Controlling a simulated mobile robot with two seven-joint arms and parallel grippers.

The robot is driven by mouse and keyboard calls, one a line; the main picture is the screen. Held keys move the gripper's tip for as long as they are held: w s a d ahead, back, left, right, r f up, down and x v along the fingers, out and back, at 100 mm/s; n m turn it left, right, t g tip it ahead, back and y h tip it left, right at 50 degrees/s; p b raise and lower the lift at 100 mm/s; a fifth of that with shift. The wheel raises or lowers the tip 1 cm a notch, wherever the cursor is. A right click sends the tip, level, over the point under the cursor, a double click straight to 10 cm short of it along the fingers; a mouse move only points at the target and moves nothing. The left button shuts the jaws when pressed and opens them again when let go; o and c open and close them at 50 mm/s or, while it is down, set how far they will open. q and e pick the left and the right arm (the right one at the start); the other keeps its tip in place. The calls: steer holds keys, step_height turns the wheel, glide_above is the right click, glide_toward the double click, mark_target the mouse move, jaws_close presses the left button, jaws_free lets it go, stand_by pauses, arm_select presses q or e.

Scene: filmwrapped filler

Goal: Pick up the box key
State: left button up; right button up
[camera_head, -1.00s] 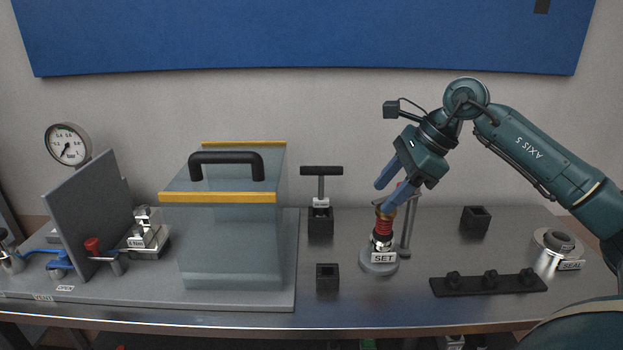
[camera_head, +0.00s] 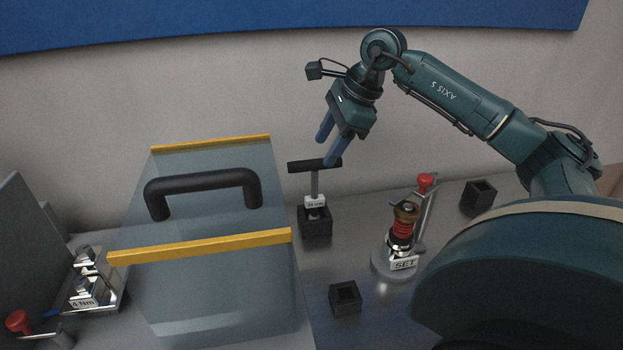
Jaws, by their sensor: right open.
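The box key, a black T-handled tool with a grey shank (camera_head: 315,184), stands upright in a black square holder (camera_head: 316,222) right of the clear box. A small white label sits low on its shank. My right gripper (camera_head: 327,151) is open, its two blue fingers pointing down at the right part of the T-handle. One fingertip overlaps the handle's right end in the picture; whether it touches cannot be told. Nothing is between the fingers that I can make out. My left gripper is not in view.
The clear box (camera_head: 215,300) with black handle (camera_head: 204,187) and yellow edges stands close on the left. A SET stand (camera_head: 398,259) with a red spring and red-knobbed post is at right. Empty black holders (camera_head: 345,299) (camera_head: 479,196) stand nearby. My right arm covers the bench's right side.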

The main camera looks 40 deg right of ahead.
mark_target(312, 170)
steer(key=x, duration=0.3)
steer(key=shift+w+f, duration=0.1)
steer(key=shift+w+d+p+x, duration=0.15)
steer(key=shift+p+x, duration=0.15)
steer(key=shift+x, duration=0.6)
steer(key=shift+d+p+x, duration=0.1)
steer(key=shift+p+x, duration=0.2)
steer(key=shift+x, duration=0.6)
steer(key=shift+w+d+p+x, duration=0.15)
steer(key=shift+p+x, duration=0.15)
steer(key=shift+x, duration=0.55)
steer(key=shift+c, duration=0.4)
jaws_close()
